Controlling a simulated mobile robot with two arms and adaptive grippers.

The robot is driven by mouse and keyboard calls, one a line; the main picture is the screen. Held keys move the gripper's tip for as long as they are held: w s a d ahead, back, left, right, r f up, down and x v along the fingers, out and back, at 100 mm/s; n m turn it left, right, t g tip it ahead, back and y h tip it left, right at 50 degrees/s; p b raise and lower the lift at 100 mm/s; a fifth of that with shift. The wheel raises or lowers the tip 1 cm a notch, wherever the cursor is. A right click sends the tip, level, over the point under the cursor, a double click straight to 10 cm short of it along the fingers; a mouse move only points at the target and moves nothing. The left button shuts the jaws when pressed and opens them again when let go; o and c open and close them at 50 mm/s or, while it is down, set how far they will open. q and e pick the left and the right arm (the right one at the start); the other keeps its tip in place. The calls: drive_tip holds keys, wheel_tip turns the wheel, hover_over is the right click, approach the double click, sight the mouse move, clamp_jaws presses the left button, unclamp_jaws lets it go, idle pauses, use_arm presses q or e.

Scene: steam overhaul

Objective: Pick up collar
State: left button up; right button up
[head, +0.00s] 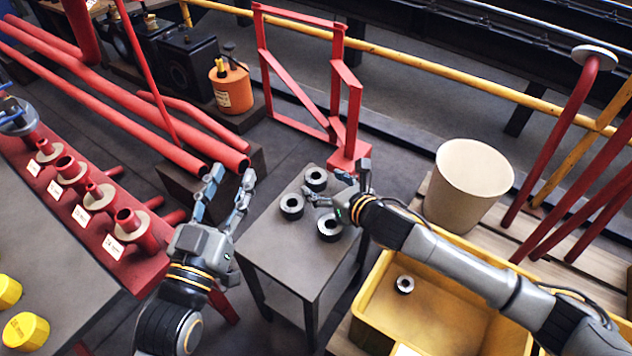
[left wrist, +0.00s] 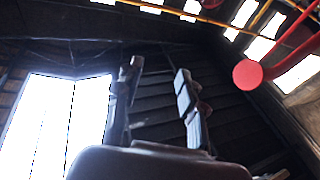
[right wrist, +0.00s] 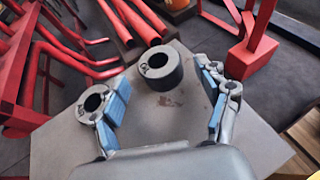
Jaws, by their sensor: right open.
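Three dark grey ring-shaped collars lie on a small grey table in the head view: a far one (head: 316,179), a left one (head: 291,206) and a near one (head: 329,228). My right gripper (head: 338,185) is open and empty over the table, close to them. In the right wrist view, one collar (right wrist: 160,68) sits ahead, between the lines of the spread fingers (right wrist: 170,98). Another collar (right wrist: 97,101) lies beside the left finger; I cannot tell if they touch. The third is not visible there. My left gripper (head: 230,182) is open and empty, left of the table.
The small table (head: 300,258) has bare space at its front. A yellow crate (head: 455,325) at right holds another collar (head: 404,284). A beige bin (head: 468,185) stands behind it. A red frame (head: 348,110) rises behind the table. Red pipes and a red flanged rack (head: 150,235) are at left.

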use_arm(q)
drive_tip(key=shift+s+d+r+t+h+b, duration=0.15)
drive_tip(key=shift+s+r+t+h, duration=0.1)
drive_tip(key=shift+r+t, duration=0.55)
drive_tip(key=shift+s+r+t+h+b, duration=0.15)
drive_tip(key=shift+s+r+t+h, duration=0.2)
drive_tip(key=shift+r, duration=0.75)
use_arm(e)
drive_tip(key=shift+x, duration=1.05)
use_arm(q)
drive_tip(key=shift+w, duration=0.1)
use_arm(e)
drive_tip(key=c, duration=1.4)
drive_tip(key=shift+r, duration=0.1)
clamp_jaws()
use_arm(q)
drive_tip(key=shift+f, duration=0.1)
